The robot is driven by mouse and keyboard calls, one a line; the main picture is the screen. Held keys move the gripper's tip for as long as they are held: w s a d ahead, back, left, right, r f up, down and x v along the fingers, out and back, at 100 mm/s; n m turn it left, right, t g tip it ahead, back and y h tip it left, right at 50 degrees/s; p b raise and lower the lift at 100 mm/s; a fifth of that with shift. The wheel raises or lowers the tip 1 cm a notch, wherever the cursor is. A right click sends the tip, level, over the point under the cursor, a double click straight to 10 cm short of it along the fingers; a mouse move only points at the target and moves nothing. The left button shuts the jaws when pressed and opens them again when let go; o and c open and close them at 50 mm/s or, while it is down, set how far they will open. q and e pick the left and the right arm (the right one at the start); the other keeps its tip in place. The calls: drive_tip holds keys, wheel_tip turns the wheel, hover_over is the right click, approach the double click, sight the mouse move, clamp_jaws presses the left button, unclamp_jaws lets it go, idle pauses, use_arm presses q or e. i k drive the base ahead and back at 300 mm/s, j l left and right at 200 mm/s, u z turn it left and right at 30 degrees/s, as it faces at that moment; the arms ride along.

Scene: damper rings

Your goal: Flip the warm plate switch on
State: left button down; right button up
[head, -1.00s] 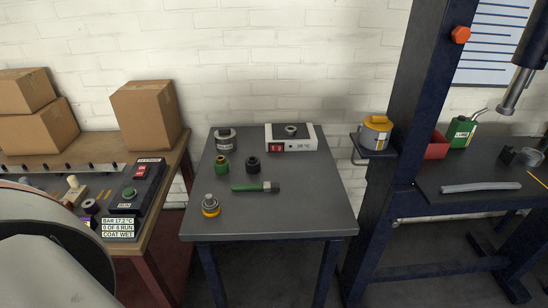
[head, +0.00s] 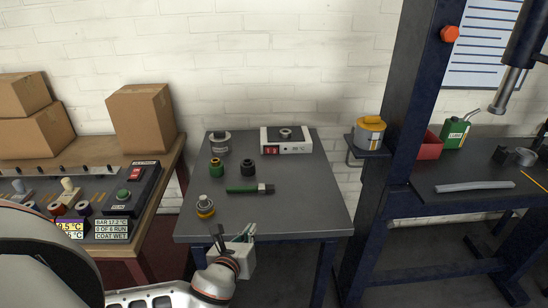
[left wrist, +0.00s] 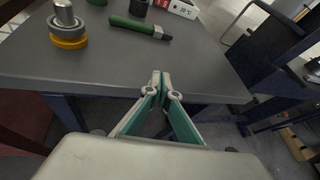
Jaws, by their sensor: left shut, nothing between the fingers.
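The warm plate (head: 296,146) is a white box at the back of the small grey table, with a dark top and a ring-shaped part on it. Its red switch (head: 271,151) is on the front face at the left; its position is too small to tell. My right gripper is out of view.
The table's right side is clear. A blue press frame (head: 392,140) stands to the right.

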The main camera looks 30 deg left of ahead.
sight(267, 150)
drive_tip(key=i+j, duration=0.2)
drive_tip(key=i, duration=0.3)
drive_tip(key=i+j, duration=0.25)
drive_tip(key=i, duration=0.2)
